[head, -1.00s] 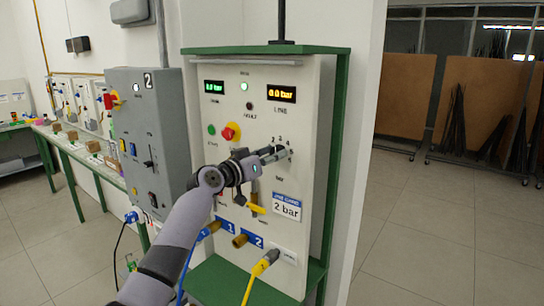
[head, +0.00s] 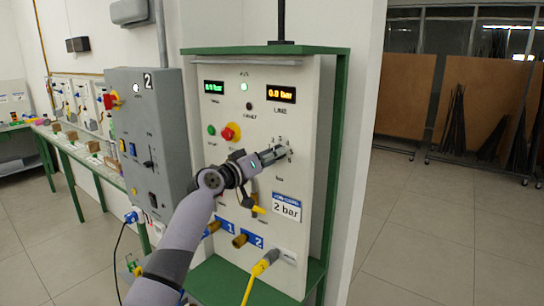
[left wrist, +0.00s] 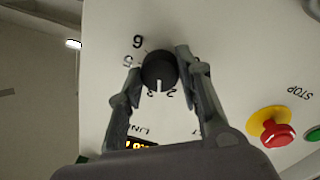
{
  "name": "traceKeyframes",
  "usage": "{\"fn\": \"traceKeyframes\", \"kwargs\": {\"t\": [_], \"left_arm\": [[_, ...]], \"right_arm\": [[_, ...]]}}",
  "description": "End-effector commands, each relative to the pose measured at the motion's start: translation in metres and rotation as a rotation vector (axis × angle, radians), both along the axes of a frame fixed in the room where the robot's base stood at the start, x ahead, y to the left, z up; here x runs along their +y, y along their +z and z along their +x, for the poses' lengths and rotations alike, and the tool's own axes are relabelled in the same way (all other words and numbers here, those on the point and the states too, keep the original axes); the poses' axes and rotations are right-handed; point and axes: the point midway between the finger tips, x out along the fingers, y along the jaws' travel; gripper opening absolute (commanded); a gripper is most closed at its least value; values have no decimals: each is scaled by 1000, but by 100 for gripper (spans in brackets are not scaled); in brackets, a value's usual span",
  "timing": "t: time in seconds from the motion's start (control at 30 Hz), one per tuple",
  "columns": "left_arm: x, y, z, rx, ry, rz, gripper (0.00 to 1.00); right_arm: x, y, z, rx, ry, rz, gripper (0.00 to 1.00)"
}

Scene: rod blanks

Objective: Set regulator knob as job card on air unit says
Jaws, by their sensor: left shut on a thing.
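The air unit (head: 266,125) is a white panel in a green frame. Its job card (head: 287,206) reads 2 bar. The black regulator knob (left wrist: 159,70) shows in the left wrist view, with its white pointer line lying between the 2 and the 3. My left gripper (head: 283,152) is at the knob, one finger on each side, and shut on it. In the head view the fingers hide most of the knob. The orange line display (head: 281,94) reads 0.0 bar. My right gripper is not in view.
A red stop button (head: 230,132) and a green button (head: 211,130) are left of the knob. A yellow valve lever (head: 259,210) is below my gripper. A yellow hose (head: 263,265) hangs at the front. A grey cabinet (head: 150,140) stands to the left.

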Motion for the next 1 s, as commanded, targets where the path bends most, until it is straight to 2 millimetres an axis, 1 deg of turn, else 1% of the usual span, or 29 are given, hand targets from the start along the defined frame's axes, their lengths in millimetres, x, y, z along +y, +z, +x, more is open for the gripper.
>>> {"fn": "traceKeyframes", "kwargs": {"t": [0.3, 0.5, 0.7, 1.0], "left_arm": [[0, 0, 0, 139, 1, -190, 5], [-1, 0, 0, 194, 0, -266, 5], [0, -1, 0, 221, 2, -304, 5], [0, -1, 0, 229, 1, -313, 5]], "right_arm": [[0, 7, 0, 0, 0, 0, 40], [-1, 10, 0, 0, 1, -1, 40], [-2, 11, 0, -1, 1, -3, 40], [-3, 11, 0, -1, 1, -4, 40]]}}
